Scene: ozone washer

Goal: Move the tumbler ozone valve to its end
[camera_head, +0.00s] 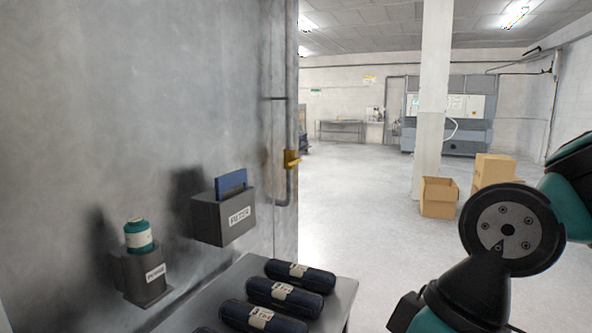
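A yellow valve part (291,159) sits on a thin vertical pipe (289,118) near the right edge of the big grey metal panel. It is small in the picture, and I cannot tell its exact handle angle. No label shows to confirm it as the tumbler ozone valve. My arm, teal and black, shows at the right edge and lower right, well apart from the valve. My gripper is not in view.
A grey table (343,288) with several dark rolls stands below the panel. A wall holder (222,219) with a blue item and a smaller holder (148,277) with a teal spool stick out. Cardboard boxes (439,203) stand by a white column (432,100). Floor beyond is clear.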

